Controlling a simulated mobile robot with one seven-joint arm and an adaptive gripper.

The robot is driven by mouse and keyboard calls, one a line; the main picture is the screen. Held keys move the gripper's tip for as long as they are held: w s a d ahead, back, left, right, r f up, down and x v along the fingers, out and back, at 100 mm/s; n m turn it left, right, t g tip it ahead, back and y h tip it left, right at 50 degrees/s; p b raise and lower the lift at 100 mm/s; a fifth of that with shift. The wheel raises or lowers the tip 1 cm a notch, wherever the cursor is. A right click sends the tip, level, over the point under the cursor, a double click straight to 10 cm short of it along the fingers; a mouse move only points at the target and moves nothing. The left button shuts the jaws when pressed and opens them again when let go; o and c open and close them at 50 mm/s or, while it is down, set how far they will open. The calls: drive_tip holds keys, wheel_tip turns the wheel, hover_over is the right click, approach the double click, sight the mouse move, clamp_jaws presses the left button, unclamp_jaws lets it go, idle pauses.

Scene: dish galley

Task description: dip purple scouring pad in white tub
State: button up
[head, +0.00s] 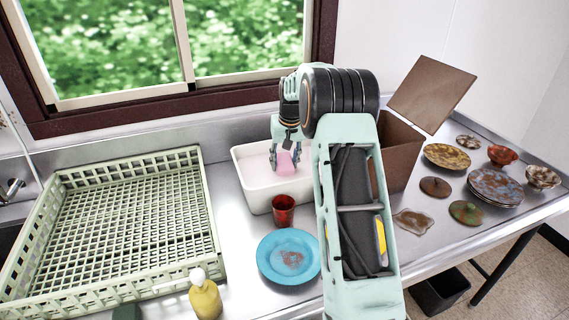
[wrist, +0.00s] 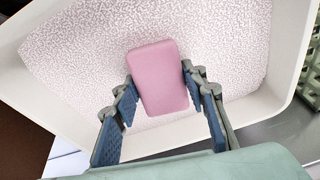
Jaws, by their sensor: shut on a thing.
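The purple scouring pad looks pink and block-shaped; it shows in the head view (head: 287,162) and in the wrist view (wrist: 158,77). My gripper (head: 284,152) is shut on the pad, with a finger on each side of it in the wrist view (wrist: 162,92). The white tub (head: 258,196) stands on the steel counter under the window, and it also shows in the wrist view (wrist: 290,75). The pad is over the tub's opening. Pale speckled foam fills the tub in the wrist view. I cannot tell whether the pad touches the foam. My arm hides the tub's right side.
A green dish rack (head: 120,225) stands left of the tub. A red cup (head: 284,210) and a dirty blue plate (head: 288,257) are in front of it. A soap bottle (head: 205,298) stands front left. A brown box (head: 398,150) and dirty dishes (head: 495,187) are at right.

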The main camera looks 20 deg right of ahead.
sight(284, 161)
drive_tip(key=shift+w+r+p+v, duration=0.1)
drive_tip(key=shift+w+p+v, duration=0.25)
drive_tip(key=shift+p+v, duration=0.85)
drive_tip(key=shift+w+r+p+v, duration=0.1)
drive_tip(key=shift+w+p+v, duration=0.45)
drive_tip(key=shift+v, duration=1.15)
drive_tip(key=shift+w+r+p+v, duration=0.1)
drive_tip(key=shift+w+p+v, duration=0.05)
drive_tip(key=shift+p+v, duration=1.15)
